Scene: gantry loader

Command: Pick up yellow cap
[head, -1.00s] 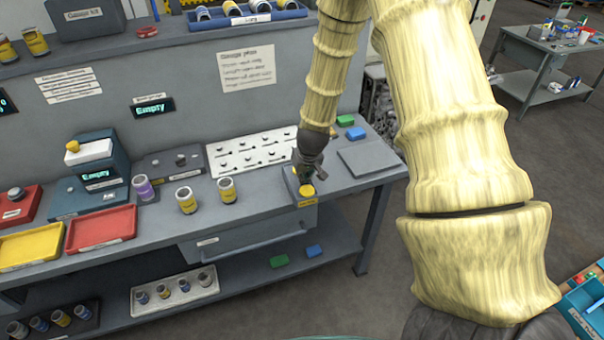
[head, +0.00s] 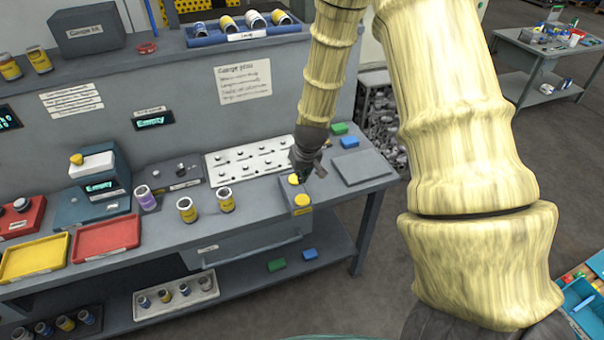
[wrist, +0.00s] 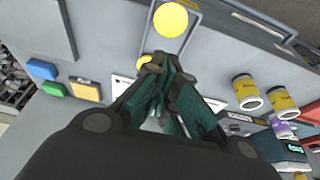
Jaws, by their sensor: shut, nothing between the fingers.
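Two round yellow caps sit on a grey holder at the front edge of the bench: a near cap (head: 302,199) and a far cap (head: 294,179). In the wrist view the larger cap (wrist: 171,19) is fully visible at the top. The smaller one (wrist: 143,61) is partly hidden behind my fingers. My gripper (head: 309,176) is just above and beside the far cap; it is shut and empty. Its closed fingertips also show in the wrist view (wrist: 166,66). I cannot tell whether they touch the far cap.
Two yellow-banded cans (head: 187,209) and a purple one (head: 146,198) stand left of the holder. A white pegged board (head: 248,160) lies behind. Green (head: 338,128) and blue (head: 349,142) blocks and a bare grey plate (head: 362,167) are to the right.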

